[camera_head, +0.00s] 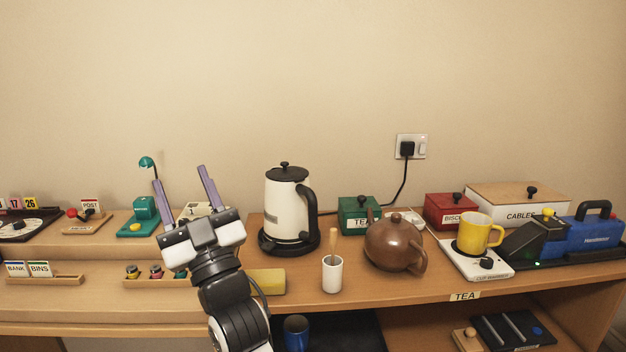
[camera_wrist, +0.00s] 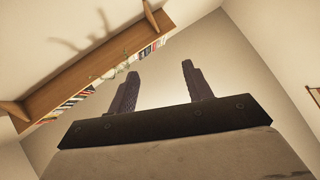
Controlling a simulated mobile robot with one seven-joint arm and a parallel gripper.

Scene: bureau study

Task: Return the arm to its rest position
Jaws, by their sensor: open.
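My gripper (camera_head: 184,188) is raised in front of the left part of the desk, its two purple-grey fingers pointing up and spread apart. Nothing is between the fingers. In the wrist view the gripper (camera_wrist: 160,82) is also empty, with the wall and ceiling corner beyond it. My arm rises from the bottom of the head view, in front of the desk edge, and hides part of a pale item behind the gripper.
The desk (camera_head: 345,292) holds a white kettle (camera_head: 280,205), a white cup (camera_head: 332,275), a brown teapot (camera_head: 393,246) and a yellow mug (camera_head: 474,232). A yellow block (camera_head: 268,282) lies just right of my arm. A bookshelf (camera_wrist: 95,65) shows in the wrist view.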

